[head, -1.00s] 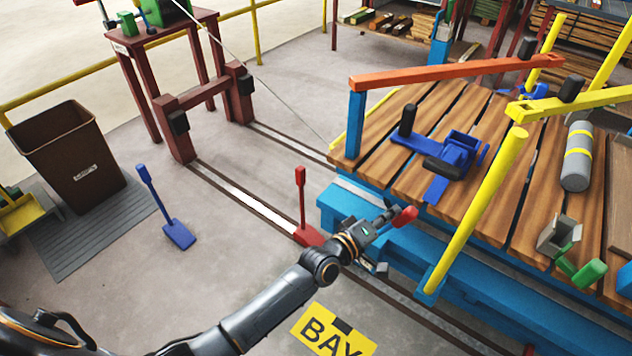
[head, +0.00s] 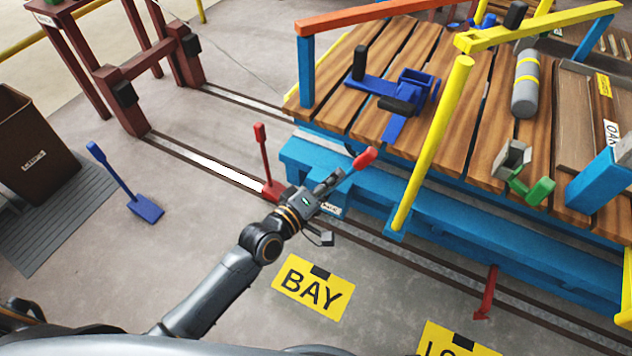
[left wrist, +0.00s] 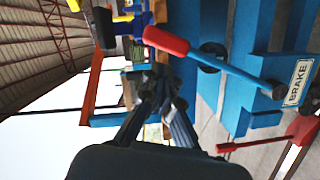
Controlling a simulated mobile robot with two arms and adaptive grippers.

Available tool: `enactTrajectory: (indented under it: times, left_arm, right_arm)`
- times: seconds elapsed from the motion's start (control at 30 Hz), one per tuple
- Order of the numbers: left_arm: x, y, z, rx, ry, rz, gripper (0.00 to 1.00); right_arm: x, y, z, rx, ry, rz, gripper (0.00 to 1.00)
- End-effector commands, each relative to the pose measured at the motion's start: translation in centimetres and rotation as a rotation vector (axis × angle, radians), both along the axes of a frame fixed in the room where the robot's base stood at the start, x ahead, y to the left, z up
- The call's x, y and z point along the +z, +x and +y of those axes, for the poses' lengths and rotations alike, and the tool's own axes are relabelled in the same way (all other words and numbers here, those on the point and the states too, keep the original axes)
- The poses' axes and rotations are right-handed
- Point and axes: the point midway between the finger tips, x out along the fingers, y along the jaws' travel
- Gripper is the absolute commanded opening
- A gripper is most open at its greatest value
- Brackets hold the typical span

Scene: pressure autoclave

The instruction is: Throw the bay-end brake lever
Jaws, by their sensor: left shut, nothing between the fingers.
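The brake lever shows in the left wrist view as a red grip (left wrist: 166,41) on a blue bar, pivoted on the blue bay-end frame beside a white BRAKE label (left wrist: 299,82). In the head view its red grip (head: 364,158) sticks out at the end of the blue wagon (head: 325,165). My left gripper (head: 337,177) is shut and empty, close to the grip on its lower left. In the left wrist view its fingertips (left wrist: 160,78) lie together, just below the grip. I cannot tell whether they touch it. My right gripper is not in view.
A red floor lever (head: 262,150) stands just behind my left wrist, and a blue floor lever (head: 120,180) farther left. A yellow post (head: 430,150) rises right of the brake grip. A yellow BAY sign (head: 313,287) lies on clear floor.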

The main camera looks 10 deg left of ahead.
Motion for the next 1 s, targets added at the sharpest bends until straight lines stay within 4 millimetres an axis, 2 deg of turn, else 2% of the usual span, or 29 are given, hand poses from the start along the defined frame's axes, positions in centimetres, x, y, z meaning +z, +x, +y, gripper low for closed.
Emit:
enactTrajectory:
  times: [0.1, 0.3, 0.9, 1.0]
  left_arm:
    - [0.2, -1.8, 1.4, 0.004, 0.001, -0.002, 0.00]
    - [0.5, -3.3, 2.6, 0.007, 0.000, -0.007, 0.00]
    - [0.6, -3.5, 2.8, 0.009, 0.000, -0.009, 0.00]
    - [-0.6, -3.6, 3.0, 0.012, 0.037, 0.004, 0.00]
  right_arm:
    - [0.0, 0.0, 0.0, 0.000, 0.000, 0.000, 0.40]
    - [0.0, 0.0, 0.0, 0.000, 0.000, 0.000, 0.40]
    - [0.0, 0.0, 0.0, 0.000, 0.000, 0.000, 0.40]
    - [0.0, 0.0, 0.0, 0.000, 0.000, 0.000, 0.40]
